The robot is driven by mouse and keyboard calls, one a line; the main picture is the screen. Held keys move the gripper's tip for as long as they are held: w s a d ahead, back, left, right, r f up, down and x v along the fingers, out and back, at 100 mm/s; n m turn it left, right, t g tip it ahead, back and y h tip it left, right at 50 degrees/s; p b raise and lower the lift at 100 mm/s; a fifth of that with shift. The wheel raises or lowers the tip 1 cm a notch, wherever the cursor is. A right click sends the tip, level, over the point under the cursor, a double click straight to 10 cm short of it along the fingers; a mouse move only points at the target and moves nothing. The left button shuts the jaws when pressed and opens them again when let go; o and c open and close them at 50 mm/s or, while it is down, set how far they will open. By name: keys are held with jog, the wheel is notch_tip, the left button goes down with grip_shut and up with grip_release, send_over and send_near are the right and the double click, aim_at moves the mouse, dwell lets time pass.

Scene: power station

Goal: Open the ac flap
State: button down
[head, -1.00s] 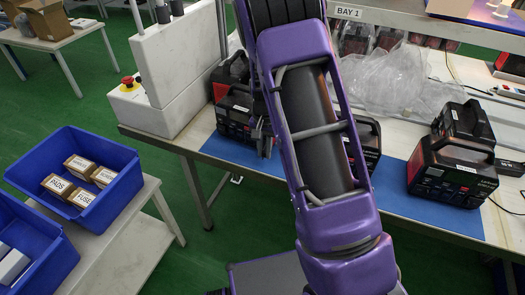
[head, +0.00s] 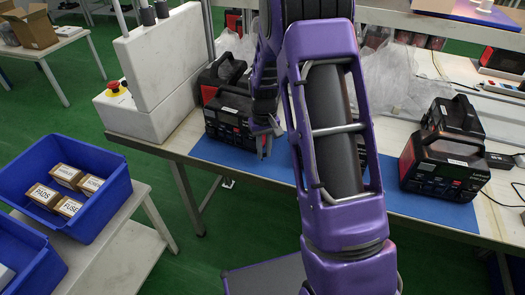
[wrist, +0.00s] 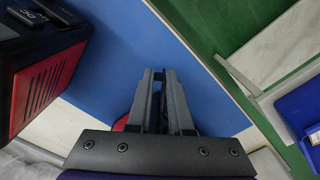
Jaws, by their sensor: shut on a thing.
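Several black and red power stations stand on the blue mat (head: 450,212). The near-left power station (head: 228,118) is beside my gripper (head: 265,146) in the head view, at its front right side. In the wrist view my gripper (wrist: 160,78) has its fingers close together over the blue mat, shut on a small dark part, which looks like the ac flap (wrist: 156,102). The fingers hide most of it, and its angle cannot be told. A red edge shows beside the left finger. Another power station (wrist: 45,75) with a red vent is at the wrist view's left.
Two more power stations (head: 443,165) stand on the right of the bench. A white block with a red emergency button (head: 114,87) is at the bench's left end. A blue crate (head: 108,212) of small boxes sits on a lower table at left. Green floor lies between.

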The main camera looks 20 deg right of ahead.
aim_at(265, 154)
jog(key=shift+d, duration=0.1)
dwell(0.3)
jog(key=c, duration=0.9)
grip_release()
notch_tip(265, 154, up, 18)
jog(key=shift+f+p, duration=0.25)
jog(key=shift+p, duration=0.7)
